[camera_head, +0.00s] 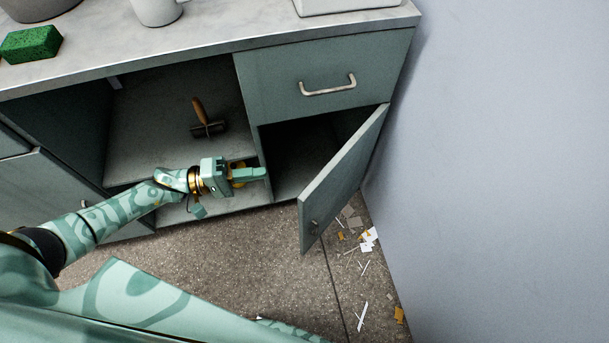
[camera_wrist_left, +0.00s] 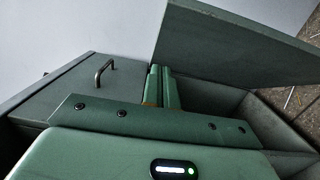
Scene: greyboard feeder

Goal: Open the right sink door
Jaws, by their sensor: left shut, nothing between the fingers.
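The right door (camera_head: 345,178), a grey-green panel with a small knob near its free edge, stands swung out from the right end of the cabinet. Behind it is a dark compartment. My left gripper (camera_head: 256,174) is shut and empty, in front of the cabinet by the divider, left of the door and apart from it. In the left wrist view the shut fingers (camera_wrist_left: 163,88) point toward the compartment, and the door (camera_wrist_left: 235,42) rises at the upper right. My right gripper is not in view.
A drawer front (camera_head: 330,75) with a bar handle sits above the compartment. A wooden-handled tool (camera_head: 207,120) lies in the open left compartment. A green sponge (camera_head: 31,44) and a white mug (camera_head: 157,10) stand on the counter (camera_head: 215,32). Scraps (camera_head: 368,238) litter the floor by the right wall.

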